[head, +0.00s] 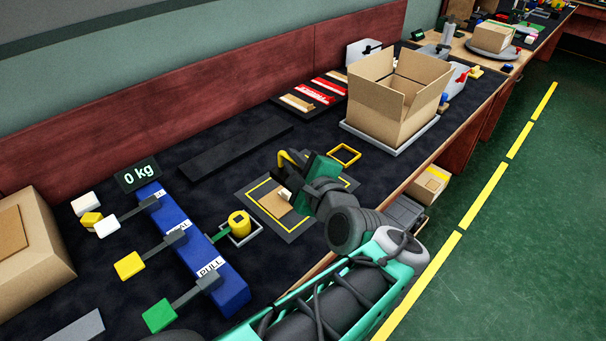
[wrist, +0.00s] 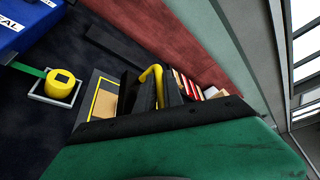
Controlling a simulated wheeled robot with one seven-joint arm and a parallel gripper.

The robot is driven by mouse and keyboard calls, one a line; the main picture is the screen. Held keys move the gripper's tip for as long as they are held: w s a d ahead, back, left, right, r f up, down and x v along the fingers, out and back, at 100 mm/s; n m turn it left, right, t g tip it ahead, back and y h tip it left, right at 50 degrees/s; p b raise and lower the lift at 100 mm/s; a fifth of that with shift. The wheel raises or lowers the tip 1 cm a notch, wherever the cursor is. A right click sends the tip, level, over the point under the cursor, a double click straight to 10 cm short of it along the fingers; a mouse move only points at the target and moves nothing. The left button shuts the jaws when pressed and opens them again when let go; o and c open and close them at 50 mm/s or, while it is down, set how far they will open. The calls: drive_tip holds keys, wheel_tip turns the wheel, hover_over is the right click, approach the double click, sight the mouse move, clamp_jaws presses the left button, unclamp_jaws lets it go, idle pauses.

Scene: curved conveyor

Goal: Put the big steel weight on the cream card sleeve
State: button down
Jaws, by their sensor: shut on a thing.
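My gripper (head: 296,166) is shut on a yellow curved handle (wrist: 151,73) and holds it above the dark mat. The handle also shows as a yellow hook in the head view (head: 284,157). My fingers hide what is below it, so I cannot tell whether it is the big steel weight. A tan-cream card (head: 270,198), apparently the card sleeve, lies flat on the yellow-outlined mat (head: 294,231). It is partly behind my gripper and also shows in the wrist view (wrist: 103,104), left of my fingers. A small pale piece (head: 285,196) shows by the card.
A yellow cylinder (head: 239,222) stands on a small grey-rimmed pad to the left. A blue block with levers (head: 204,250) is further left, near a "0 kg" display (head: 138,174).

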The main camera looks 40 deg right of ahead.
drive_tip(key=shift+w+d+f+b, duration=0.95)
drive_tip(key=shift+w+d+f, duration=0.7)
drive_tip(key=shift+f, duration=0.45)
drive_tip(key=shift+w+d+f+b, duration=0.95)
drive_tip(key=shift+w+d+f, duration=0.75)
drive_tip(key=shift+f, duration=0.45)
drive_tip(key=shift+w+d+f+b, duration=0.95)
drive_tip(key=shift+w+d+f, duration=0.5)
drive_tip(key=shift+d+f, duration=0.5)
drive_tip(key=shift+a+f, duration=0.15)
drive_tip(key=shift+f, duration=0.1)
drive_tip(key=shift+f, duration=0.35)
drive_tip(key=c, duration=1.8)
unclamp_jaws()
drive_tip(key=shift+f, duration=0.1)
drive_tip(key=o, duration=0.3)
